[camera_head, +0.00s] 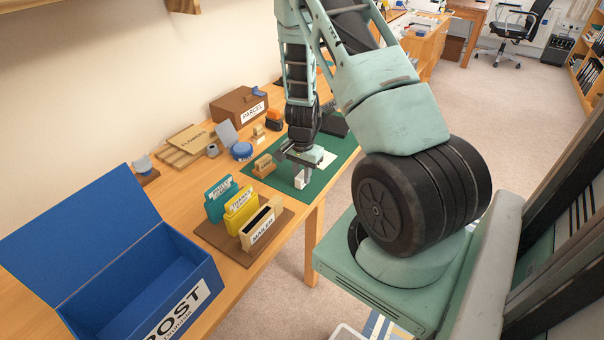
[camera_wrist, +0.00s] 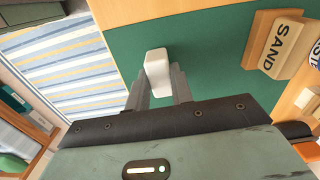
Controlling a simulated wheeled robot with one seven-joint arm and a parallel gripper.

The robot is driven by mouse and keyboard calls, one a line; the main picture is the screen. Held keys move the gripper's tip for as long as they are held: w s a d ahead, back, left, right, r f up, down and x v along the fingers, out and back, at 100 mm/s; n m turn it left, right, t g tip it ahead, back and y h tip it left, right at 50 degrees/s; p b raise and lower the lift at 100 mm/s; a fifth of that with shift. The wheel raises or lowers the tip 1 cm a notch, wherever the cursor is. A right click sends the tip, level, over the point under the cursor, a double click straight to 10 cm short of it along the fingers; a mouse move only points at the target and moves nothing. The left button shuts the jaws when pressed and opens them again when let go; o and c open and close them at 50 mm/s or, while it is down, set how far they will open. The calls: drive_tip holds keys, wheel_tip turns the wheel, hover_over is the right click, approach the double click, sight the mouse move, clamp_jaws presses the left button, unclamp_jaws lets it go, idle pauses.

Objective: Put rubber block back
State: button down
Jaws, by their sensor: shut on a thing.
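The rubber block is white with rounded edges; in the wrist view the rubber block (camera_wrist: 157,66) sits between the two grey fingers of my gripper (camera_wrist: 160,88). In the head view the rubber block (camera_head: 300,182) shows below my gripper (camera_head: 304,170), over the green mat (camera_head: 318,185). My gripper is shut on it. I cannot tell whether the block touches the mat. A wooden block marked SAND (camera_wrist: 283,45) stands to the right in the wrist view, apart from the gripper.
A wooden block (camera_head: 263,166) stands at the mat's left edge. A holder with teal (camera_head: 219,199) and yellow (camera_head: 241,209) cards stands nearer. A blue POST box (camera_head: 165,275) lies open at front left. A PARCEL box (camera_head: 238,106) and a blue round item (camera_head: 242,151) stand behind.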

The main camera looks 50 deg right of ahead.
drive_tip(key=shift+f, duration=0.2)
drive_tip(key=c, duration=1.1)
unclamp_jaws()
drive_tip(key=shift+c, duration=0.2)
wheel_tip(320, 180, up, 17)
drive_tip(key=shift+r+p, duration=0.2)
drive_tip(key=shift+p, duration=0.15)
drive_tip(key=shift+a, duration=0.1)
